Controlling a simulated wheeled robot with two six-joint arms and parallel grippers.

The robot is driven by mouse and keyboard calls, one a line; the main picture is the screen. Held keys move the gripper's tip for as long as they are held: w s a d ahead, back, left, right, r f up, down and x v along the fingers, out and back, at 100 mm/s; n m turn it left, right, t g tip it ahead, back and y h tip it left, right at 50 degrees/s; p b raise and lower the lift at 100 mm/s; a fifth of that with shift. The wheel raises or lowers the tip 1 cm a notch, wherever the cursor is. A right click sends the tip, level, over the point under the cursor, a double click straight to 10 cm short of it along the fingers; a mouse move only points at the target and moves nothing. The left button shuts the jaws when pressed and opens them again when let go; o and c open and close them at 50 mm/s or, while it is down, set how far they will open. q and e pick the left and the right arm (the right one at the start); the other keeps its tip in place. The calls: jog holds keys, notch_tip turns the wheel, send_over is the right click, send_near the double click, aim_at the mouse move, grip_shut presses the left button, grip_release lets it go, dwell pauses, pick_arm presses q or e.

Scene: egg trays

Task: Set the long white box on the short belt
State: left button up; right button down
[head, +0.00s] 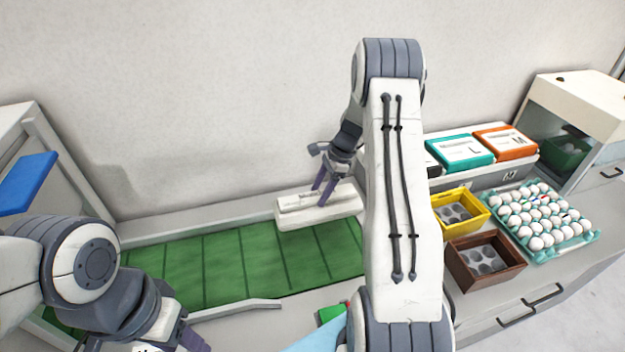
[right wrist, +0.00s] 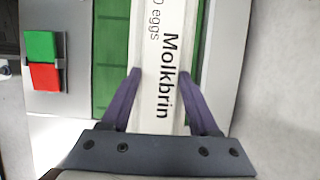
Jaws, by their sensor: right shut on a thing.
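The long white box (head: 300,216) is at the far right part of the green belt (head: 215,265), along its back edge. In the right wrist view the box (right wrist: 168,50) shows dark lettering, and part of the belt (right wrist: 112,45) shows on its left. My right gripper (head: 324,196) is shut on the box, with purple fingers on both sides of it, also in the right wrist view (right wrist: 163,75). I cannot tell whether the box touches the belt. My right arm hides the box's right end. My left gripper (head: 185,338) is at the lower left, partly cut off.
A yellow bin (head: 480,217), a brown bin (head: 462,272) and a teal tray (head: 583,238) of white eggs stand at right. Teal (head: 455,152) and orange (head: 507,142) cartons lie behind. A green and red block (right wrist: 42,60) sits beside the belt. The belt's left part is clear.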

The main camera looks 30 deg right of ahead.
jog(key=shift+w+d+f+b, duration=0.1)
jog(key=shift+f+b, duration=0.65)
jog(key=shift+f, duration=0.05)
notch_tip(320, 180, down, 5)
jog(key=b, duration=0.4)
jog(key=shift+f+b, duration=0.2)
jog(key=shift+b, duration=0.15)
jog(key=shift+f+b, duration=0.65)
jog(key=shift+f, duration=0.75)
jog(key=shift+f, duration=0.45)
jog(key=shift+c, duration=0.3)
grip_release()
jog(key=shift+f, duration=0.1)
